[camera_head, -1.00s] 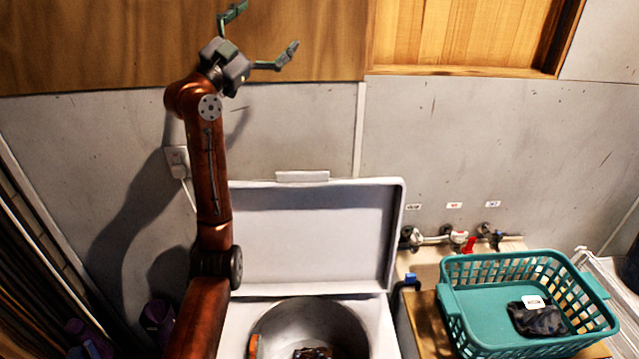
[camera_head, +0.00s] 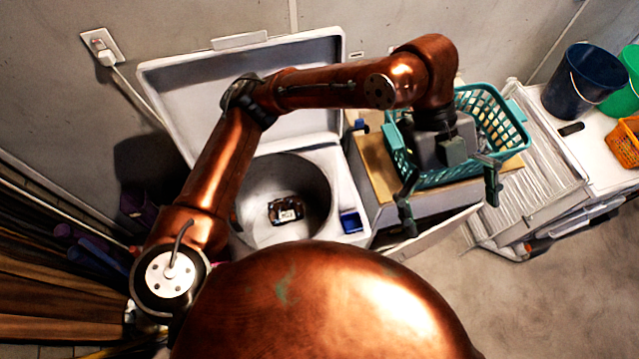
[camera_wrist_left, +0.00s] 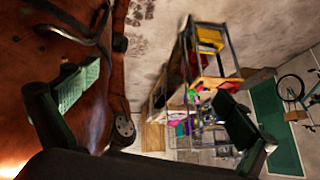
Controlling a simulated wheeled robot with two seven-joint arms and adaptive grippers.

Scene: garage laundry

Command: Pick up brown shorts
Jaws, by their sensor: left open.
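A small dark brown folded cloth with a white label (camera_head: 275,213) lies on the bottom of the open washer's drum (camera_head: 315,180); it appears to be the brown shorts. My left gripper (camera_head: 449,203) is open and empty, in front of the teal basket (camera_head: 508,118) and right of the washer, well apart from the cloth. Its open fingers also show in the left wrist view (camera_wrist_left: 158,105), with no cloth between them. My right gripper is out of view. My arm and gripper hide much of the basket's inside.
The washer's raised lid (camera_head: 180,85) stands behind the drum. A wooden-topped stand (camera_head: 372,165) bears the basket. A ridged white surface (camera_head: 540,170), a dark blue bucket (camera_head: 578,85) and an orange basket (camera_head: 625,145) are at right. Open floor (camera_head: 530,300) lies at lower right.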

